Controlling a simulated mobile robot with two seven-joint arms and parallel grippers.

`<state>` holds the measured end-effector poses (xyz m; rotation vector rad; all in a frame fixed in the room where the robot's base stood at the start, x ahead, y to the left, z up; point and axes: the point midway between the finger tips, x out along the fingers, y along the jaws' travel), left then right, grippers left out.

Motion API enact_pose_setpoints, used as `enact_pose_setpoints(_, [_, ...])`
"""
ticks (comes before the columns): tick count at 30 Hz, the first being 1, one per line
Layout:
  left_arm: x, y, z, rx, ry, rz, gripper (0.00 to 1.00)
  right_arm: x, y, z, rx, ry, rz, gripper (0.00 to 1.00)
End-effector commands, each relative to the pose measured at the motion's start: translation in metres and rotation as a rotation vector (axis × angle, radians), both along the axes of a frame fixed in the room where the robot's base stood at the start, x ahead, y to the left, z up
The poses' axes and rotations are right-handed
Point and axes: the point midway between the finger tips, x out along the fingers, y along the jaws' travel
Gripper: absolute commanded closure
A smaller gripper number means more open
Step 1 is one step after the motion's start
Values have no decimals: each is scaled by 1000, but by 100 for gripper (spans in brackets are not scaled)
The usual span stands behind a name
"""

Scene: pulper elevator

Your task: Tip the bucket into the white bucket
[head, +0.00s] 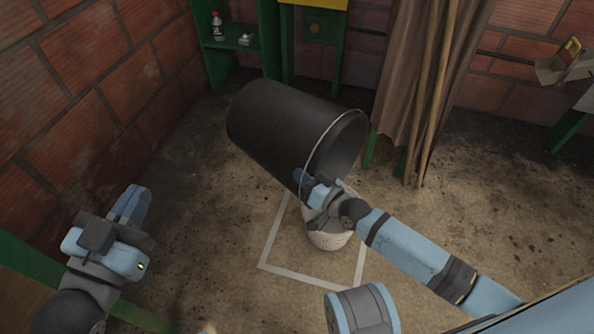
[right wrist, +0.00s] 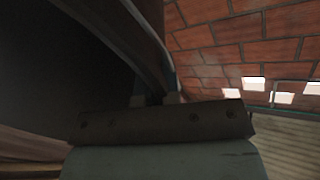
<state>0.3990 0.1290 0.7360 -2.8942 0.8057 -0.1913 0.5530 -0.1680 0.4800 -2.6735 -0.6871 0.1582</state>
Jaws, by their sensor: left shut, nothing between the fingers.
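The large black bucket (head: 275,125) is tipped far over, its open mouth facing lower right in the head view. A thin wire handle arcs across its mouth. The white bucket (head: 330,240) stands upright on the floor below the mouth, partly hidden by my right arm; its contents cannot be made out. My right gripper (head: 304,179) is at the black bucket's lower rim, with its fingers on either side of the rim. The rim also shows between the fingers in the right wrist view (right wrist: 157,88). My left gripper (head: 133,202) is shut and empty, apart from both buckets at the lower left.
A pale square outline (head: 286,272) marks the floor around the white bucket. A green shelf (head: 235,45) with a bottle (head: 217,25) stands behind. Brown sheeting and wooden poles (head: 430,95) lean at the back right.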

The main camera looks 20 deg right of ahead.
Motion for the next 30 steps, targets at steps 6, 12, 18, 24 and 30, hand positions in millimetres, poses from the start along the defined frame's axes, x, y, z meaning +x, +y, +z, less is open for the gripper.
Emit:
enact_pose_setpoints(6, [0,0,0,4,-6,0,100,-11,-8,-12,38,-67,-1,100])
enact_pose_setpoints(12, [0,0,0,2,-4,0,100,-24,-17,-20,81,-132,-1,100])
enact_pose_setpoints(18, [0,0,0,2,-4,0,100,-39,-27,-25,131,-205,-1,100])
enact_pose_setpoints(24, [0,0,0,4,-6,0,100,-54,-36,-30,180,-277,0,100])
enact_pose_setpoints(30, [0,0,0,5,-9,0,100,-68,-45,-34,227,-347,0,100])
